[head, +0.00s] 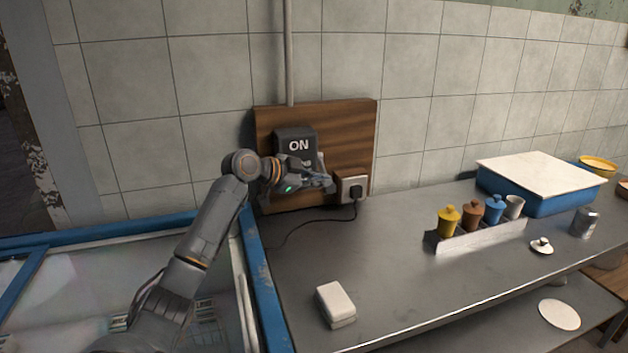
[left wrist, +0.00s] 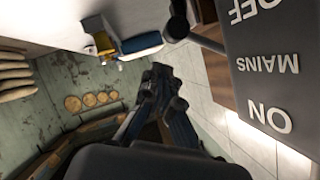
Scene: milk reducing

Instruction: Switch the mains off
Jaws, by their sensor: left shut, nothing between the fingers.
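The mains switch box (head: 296,142) is dark grey and fixed to a wooden board (head: 352,125) on the tiled wall. "ON" shows at its top in the head view; my gripper covers its lower part. In the left wrist view the box (left wrist: 268,95) appears upside down, with OFF, MAINS and ON lettering. A dark lever (left wrist: 207,42) with a rounded end sticks out from the box's side, nearer the OFF lettering. My left gripper (head: 326,183) is shut and empty, in front of the box's lower part. Its fingers show in the left wrist view (left wrist: 162,80), apart from the lever. My right gripper is out of view.
A socket with a black plug (head: 355,188) sits just right of my gripper, its cable lying on the metal counter (head: 400,290). A white block (head: 336,303) lies in front. A rack of coloured jars (head: 480,237) and a blue tub (head: 545,203) stand to the right.

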